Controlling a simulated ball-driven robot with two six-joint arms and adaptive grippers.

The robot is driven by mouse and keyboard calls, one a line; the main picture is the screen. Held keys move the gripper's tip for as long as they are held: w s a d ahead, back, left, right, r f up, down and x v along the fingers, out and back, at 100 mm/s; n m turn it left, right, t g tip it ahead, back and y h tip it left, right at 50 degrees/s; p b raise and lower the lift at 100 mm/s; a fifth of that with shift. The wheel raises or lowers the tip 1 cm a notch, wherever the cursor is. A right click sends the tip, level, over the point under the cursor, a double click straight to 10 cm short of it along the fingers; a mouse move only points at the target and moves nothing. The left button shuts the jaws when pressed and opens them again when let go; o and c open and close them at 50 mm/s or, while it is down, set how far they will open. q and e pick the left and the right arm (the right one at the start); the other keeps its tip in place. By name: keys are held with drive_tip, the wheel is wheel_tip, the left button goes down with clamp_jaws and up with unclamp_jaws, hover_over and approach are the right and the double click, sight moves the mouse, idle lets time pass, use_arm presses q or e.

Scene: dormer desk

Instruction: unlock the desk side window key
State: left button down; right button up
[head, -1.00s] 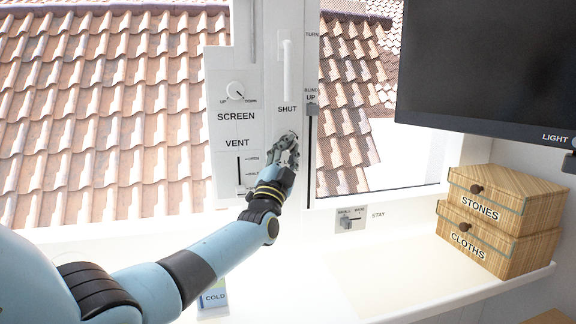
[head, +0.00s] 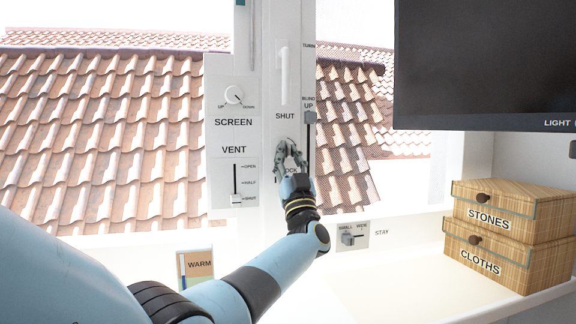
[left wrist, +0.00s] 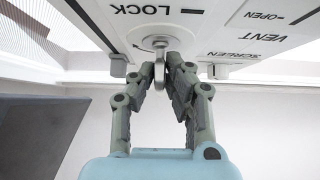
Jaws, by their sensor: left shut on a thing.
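The window key (left wrist: 159,76) is a small grey metal piece in a round lock on the white window frame, beside the word LOCK, in the left wrist view. My left gripper (left wrist: 160,72) is shut on it, a finger on each side. In the head view my left gripper (head: 290,158) is at the frame post below the word SHUT and covers the key and part of the LOCK lettering. The white window handle (head: 284,75) points upright above it. My right gripper is not in view.
Left of the gripper is a panel with the SCREEN knob (head: 234,95) and VENT slider (head: 236,198). The blind slider (head: 310,117) is close on its right. A STAY switch (head: 348,238), two labelled boxes (head: 500,220) and a dark monitor (head: 485,65) are further right.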

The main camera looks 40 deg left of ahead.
use_arm(q)
drive_tip(key=shift+n, duration=0.4)
drive_tip(key=c, duration=1.4)
unclamp_jaws()
drive_tip(key=v, duration=1.2)
drive_tip(key=shift+d, duration=0.1)
drive_tip(key=shift+f, duration=0.1)
